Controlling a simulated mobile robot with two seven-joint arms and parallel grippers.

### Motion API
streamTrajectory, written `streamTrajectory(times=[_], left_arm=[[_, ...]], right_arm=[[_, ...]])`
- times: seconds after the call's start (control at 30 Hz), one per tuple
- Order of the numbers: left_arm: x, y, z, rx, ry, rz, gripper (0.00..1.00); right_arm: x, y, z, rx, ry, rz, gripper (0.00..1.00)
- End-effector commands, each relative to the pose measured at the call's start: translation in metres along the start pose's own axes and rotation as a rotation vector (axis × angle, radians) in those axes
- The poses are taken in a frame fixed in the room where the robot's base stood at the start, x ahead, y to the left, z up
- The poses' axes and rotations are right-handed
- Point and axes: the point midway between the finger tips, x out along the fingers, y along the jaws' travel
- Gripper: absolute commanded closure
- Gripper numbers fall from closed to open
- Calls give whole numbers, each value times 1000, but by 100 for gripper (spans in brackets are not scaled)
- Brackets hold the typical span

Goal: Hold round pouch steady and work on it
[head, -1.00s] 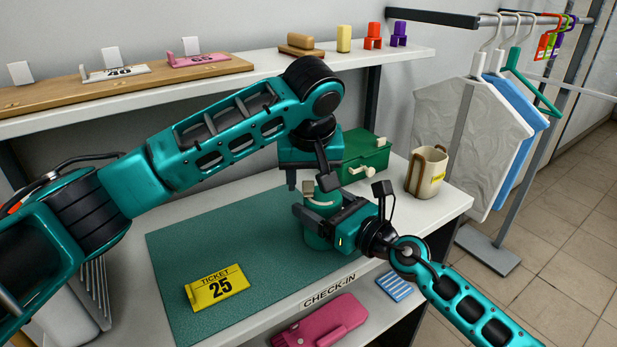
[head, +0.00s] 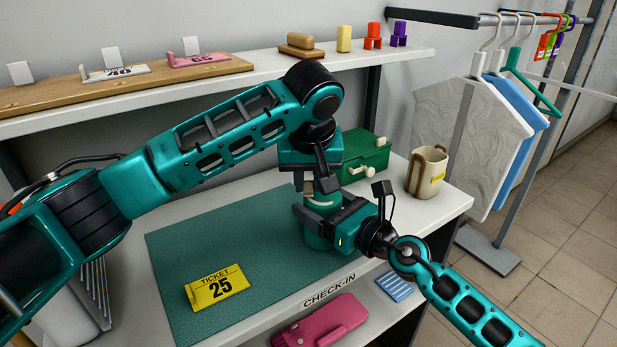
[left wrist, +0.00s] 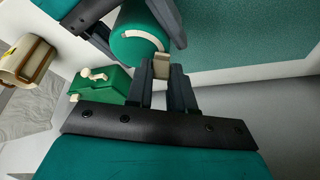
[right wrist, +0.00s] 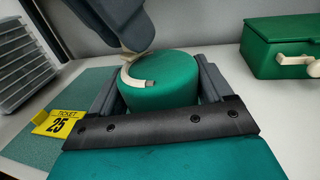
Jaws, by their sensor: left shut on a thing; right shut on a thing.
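The round pouch (head: 319,241) is a green cylinder standing upright on the mat near the counter's right part. It also shows in the left wrist view (left wrist: 135,50) and the right wrist view (right wrist: 162,90). A cream curved zipper strip (right wrist: 128,76) runs along its top rim. My right gripper (right wrist: 158,82) is shut around the pouch's sides. My left gripper (left wrist: 162,78) is above the pouch, its fingers shut on a small cream pull tab (left wrist: 162,62) at one end of the strip. In the head view, my grippers partly hide the pouch.
A green box (head: 370,158) and a beige mug-like holder (head: 427,172) stand right of the pouch. A yellow ticket marked 25 (head: 216,288) is on the green mat (head: 245,240). The shelf above (head: 270,75) passes behind my left arm. The mat's middle is clear.

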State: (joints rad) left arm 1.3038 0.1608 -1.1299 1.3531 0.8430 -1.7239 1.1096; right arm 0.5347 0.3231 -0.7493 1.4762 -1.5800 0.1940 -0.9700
Motion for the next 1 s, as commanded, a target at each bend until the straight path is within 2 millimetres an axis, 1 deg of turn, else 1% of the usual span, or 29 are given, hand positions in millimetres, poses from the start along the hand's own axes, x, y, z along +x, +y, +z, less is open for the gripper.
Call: streamTrajectory(times=[0.27,0.8,1.0], left_arm=[[1,0,-1,48,-1,21,100],[4,0,-10,375,-1,157,100],[5,1,-13,462,-1,192,100]], right_arm=[[0,-1,0,0,1,-1,50],[0,-1,0,0,1,-1,50],[0,-1,0,0,1,-1,50]])
